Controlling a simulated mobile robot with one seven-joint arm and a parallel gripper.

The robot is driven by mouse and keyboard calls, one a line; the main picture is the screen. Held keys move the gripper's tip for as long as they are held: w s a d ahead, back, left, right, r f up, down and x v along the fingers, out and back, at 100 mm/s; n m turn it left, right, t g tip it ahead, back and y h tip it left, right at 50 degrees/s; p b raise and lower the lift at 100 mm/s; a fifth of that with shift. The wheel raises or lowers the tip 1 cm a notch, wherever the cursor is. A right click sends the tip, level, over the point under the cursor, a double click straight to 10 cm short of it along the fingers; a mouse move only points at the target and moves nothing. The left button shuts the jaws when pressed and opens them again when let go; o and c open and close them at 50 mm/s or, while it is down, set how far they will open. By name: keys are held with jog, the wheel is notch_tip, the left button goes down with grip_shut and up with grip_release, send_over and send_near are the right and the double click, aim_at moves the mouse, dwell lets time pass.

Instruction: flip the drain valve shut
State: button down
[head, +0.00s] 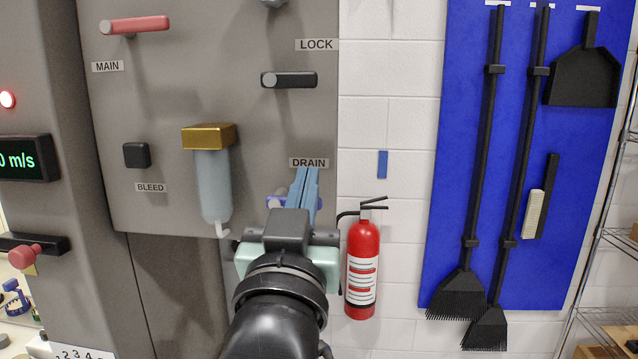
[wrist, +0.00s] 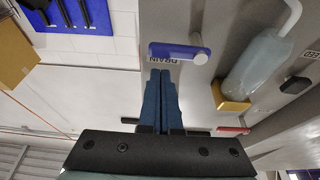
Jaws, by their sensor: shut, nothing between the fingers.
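The drain valve has a blue lever, clear in the wrist view (wrist: 172,50), lying level and reaching sideways from a pale round pivot (wrist: 199,57). In the head view, the lever is largely hidden behind my gripper, below the DRAIN label (head: 308,163). My gripper (head: 306,172) is shut and empty, its blue fingers together in front of the panel by the lever. In the wrist view, the fingertips (wrist: 161,74) show close to the lever and over part of the upside-down label. I cannot tell whether they touch the lever.
A filter bowl with a brass top (head: 208,137) hangs left of the drain valve. A black lever (head: 289,80) sits above, under LOCK, and a red MAIN lever (head: 135,25) is at upper left. A fire extinguisher (head: 362,265) stands close on the right.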

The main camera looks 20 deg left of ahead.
jog(key=shift+f, duration=0.7)
jog(key=shift+f+m, duration=0.15)
jog(key=shift+m, duration=0.15)
